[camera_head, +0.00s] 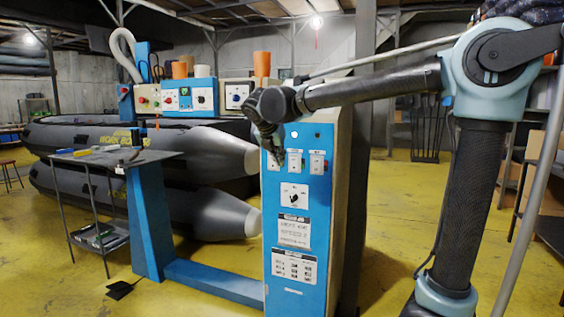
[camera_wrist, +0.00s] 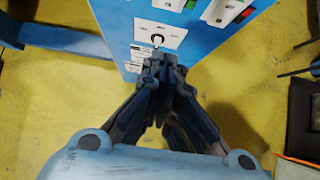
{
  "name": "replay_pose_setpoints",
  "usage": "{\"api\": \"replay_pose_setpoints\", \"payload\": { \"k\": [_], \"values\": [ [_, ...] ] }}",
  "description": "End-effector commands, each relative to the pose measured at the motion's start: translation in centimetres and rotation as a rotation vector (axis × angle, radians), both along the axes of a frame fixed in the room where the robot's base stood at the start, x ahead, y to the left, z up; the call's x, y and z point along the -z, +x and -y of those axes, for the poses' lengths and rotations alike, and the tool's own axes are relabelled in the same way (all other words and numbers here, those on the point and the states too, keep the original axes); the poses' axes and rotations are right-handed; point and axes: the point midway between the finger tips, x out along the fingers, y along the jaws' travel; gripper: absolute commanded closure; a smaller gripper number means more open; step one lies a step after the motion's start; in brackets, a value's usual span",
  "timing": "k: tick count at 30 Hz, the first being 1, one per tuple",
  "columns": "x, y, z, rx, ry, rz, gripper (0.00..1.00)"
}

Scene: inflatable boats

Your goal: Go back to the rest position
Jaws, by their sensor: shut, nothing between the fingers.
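My gripper (camera_wrist: 163,72) is shut and empty in the wrist view, its dark fingers together. Behind the fingertips is the blue front of a control cabinet (camera_wrist: 100,14) with a rotary knob (camera_wrist: 157,39) on a white plate. In the head view my gripper (camera_head: 270,142) is in front of the upper part of the blue cabinet (camera_head: 340,215), beside a row of switches (camera_head: 295,160). The knob (camera_head: 294,196) shows lower on the cabinet face. I cannot tell whether the fingers touch the cabinet.
Grey inflatable boats (camera_head: 190,140) lie stacked at the left. A blue frame with a small side table (camera_head: 115,157) and a low beam (camera_head: 215,282) stands left of the cabinet. A dark post (camera_head: 365,90) is behind it. Yellow floor (camera_head: 395,215) is clear to the right.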

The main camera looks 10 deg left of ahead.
Motion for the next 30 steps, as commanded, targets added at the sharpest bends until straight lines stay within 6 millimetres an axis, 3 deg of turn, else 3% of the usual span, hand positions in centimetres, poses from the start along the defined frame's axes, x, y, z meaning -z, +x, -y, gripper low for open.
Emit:
{"api": "replay_pose_setpoints", "payload": {
  "k": [7, 11, 14, 20, 24, 30],
  "values": [
    [0.0, 0.0, 0.1, 0.004, 0.002, -0.001, 1.0],
    [0.5, 0.3, 2.3, 0.069, 0.039, -0.011, 1.0],
    [1.5, 0.6, 6.2, 0.192, 0.114, -0.03, 1.0],
    [4.6, -0.3, 15.9, 0.544, 0.317, -0.066, 1.0],
    [7.1, -1.9, 22.0, 0.799, 0.457, -0.079, 1.0],
    [11.0, -5.5, 29.5, 1.171, 0.652, -0.081, 1.0]
  ]
}}
